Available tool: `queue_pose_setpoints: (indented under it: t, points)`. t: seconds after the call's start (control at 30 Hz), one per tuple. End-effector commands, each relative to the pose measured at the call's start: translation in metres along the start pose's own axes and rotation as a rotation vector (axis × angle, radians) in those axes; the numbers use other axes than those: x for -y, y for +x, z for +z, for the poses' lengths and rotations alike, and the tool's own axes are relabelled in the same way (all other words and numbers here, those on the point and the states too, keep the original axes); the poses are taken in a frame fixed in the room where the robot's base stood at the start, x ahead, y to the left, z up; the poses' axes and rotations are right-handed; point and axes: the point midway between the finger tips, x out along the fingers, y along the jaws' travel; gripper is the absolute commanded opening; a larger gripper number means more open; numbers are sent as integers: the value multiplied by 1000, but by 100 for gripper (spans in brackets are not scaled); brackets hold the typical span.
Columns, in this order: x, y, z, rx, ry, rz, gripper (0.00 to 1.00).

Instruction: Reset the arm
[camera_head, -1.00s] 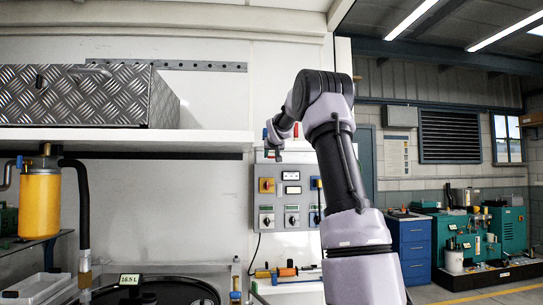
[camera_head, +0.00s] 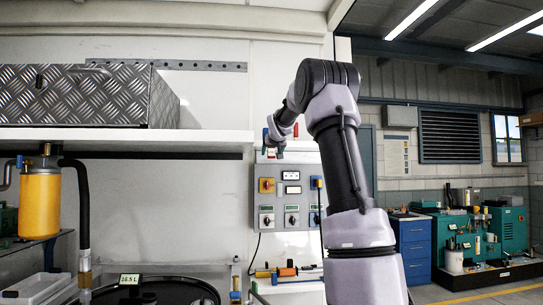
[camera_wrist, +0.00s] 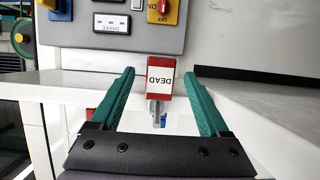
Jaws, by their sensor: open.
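My gripper (camera_wrist: 159,72) has two green fingers spread wide in the wrist view. A red-and-white block marked "DEAD" (camera_wrist: 160,84), upside down, shows between them with clear gaps on both sides; a grey stem shows at its lower end. I cannot tell its depth relative to the fingertips. In the head view my arm rises at the middle right, bends at the top and points down-left, with the gripper (camera_head: 274,148) small and partly hidden in front of the wall by the control panel.
The grey control panel (camera_head: 263,195) is on the wall close below my gripper. A white shelf (camera_head: 120,135) with a metal case (camera_head: 85,96) is left. A yellow cylinder (camera_head: 40,203) and black hose stand below it. A blue drawer cabinet (camera_head: 414,250) and green machine (camera_head: 455,235) are right.

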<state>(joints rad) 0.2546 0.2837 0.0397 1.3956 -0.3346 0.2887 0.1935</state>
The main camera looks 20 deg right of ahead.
Motion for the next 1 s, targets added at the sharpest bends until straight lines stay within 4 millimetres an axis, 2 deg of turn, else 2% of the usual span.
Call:
queue_pose_setpoints:
  t: [0.1, 0.3, 0.43, 0.73, 0.87, 0.97, 1.0]
  points:
    - [1, -28, -1, -3, 0, -1, 79]
    - [1, -63, 0, -1, -1, -1, 79]
    - [0, -76, 0, -1, -1, 0, 79]
    - [3, -89, 4, 10, 5, -4, 79]
    - [15, -127, 27, 68, 37, -24, 79]
    - [28, -175, 63, 148, 76, -51, 79]
    - [33, -196, 82, 187, 94, -64, 79]
